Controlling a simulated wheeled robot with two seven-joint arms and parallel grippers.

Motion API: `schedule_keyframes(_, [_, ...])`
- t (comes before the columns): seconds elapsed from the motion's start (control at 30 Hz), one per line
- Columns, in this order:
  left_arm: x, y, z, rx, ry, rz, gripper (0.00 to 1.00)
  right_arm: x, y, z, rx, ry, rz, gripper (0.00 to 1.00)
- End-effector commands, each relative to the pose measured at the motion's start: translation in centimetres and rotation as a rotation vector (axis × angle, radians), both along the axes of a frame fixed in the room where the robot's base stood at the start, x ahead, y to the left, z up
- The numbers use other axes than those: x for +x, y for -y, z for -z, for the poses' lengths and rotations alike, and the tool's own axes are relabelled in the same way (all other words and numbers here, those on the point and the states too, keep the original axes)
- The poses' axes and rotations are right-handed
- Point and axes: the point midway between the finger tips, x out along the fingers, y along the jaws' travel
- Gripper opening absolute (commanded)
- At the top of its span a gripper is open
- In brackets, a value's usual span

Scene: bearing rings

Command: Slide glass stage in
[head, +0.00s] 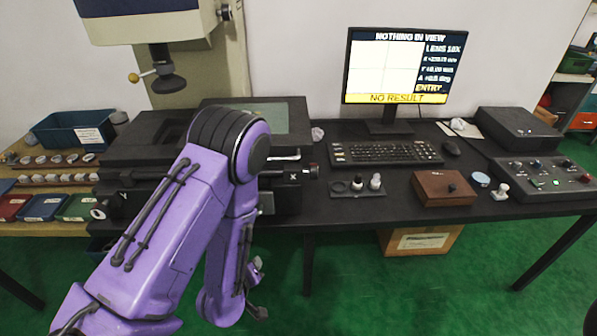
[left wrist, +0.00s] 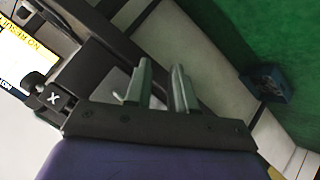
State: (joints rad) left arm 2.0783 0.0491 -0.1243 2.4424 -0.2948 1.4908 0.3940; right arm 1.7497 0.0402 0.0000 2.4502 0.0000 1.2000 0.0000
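The glass stage (head: 268,117) is a greenish pane in a black frame on top of the measuring machine, under its lens head. My left arm crosses in front and hides part of the stage and its frame. My left gripper (head: 258,288) hangs low in front of the machine, below the table top and apart from the stage. In the left wrist view its two grey fingers (left wrist: 161,88) stand apart with nothing between them. The X knob (head: 310,171) is on the machine's right side. The Y knob (head: 100,211) is at its front left. My right gripper is not in view.
The lens head (head: 168,82) hangs above the stage. The monitor (head: 405,68) reads "NOTHING IN VIEW" and "NO RESULT". A keyboard (head: 385,153), wooden box (head: 443,188) and control panel (head: 548,181) occupy the table's right. Bearing rings and trays are at the left. Open green floor lies in front.

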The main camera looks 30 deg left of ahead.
Motion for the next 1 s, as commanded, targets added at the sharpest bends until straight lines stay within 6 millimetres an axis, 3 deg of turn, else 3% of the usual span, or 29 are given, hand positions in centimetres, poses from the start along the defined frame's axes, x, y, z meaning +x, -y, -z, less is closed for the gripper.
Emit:
schedule_keyframes(0.03, [4.3,-0.9,-1.1,-0.088,0.218,-0.043,0.24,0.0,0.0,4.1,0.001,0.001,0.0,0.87])
schedule_keyframes(0.1, [8.2,-1.7,-5.9,-0.244,0.488,-0.077,0.24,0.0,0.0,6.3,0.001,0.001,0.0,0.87])
schedule_keyframes(0.2, [10.9,-2.4,-12.2,-0.449,0.77,-0.074,0.24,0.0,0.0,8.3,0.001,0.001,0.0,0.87])
schedule_keyframes(0.33, [11.8,-2.8,-17.0,-0.604,0.938,-0.047,0.24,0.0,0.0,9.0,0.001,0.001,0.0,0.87])
schedule_keyframes(0.47, [13.2,-3.0,-18.5,-0.632,0.963,-0.041,0.24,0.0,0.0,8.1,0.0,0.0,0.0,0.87])
schedule_keyframes(0.8, [20.2,-4.0,-19.5,-0.629,0.957,-0.043,0.24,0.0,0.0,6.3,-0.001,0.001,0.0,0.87])
schedule_keyframes(1.0, [21.9,-4.3,-19.7,-0.627,0.956,-0.044,0.24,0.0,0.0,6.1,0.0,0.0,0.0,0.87])
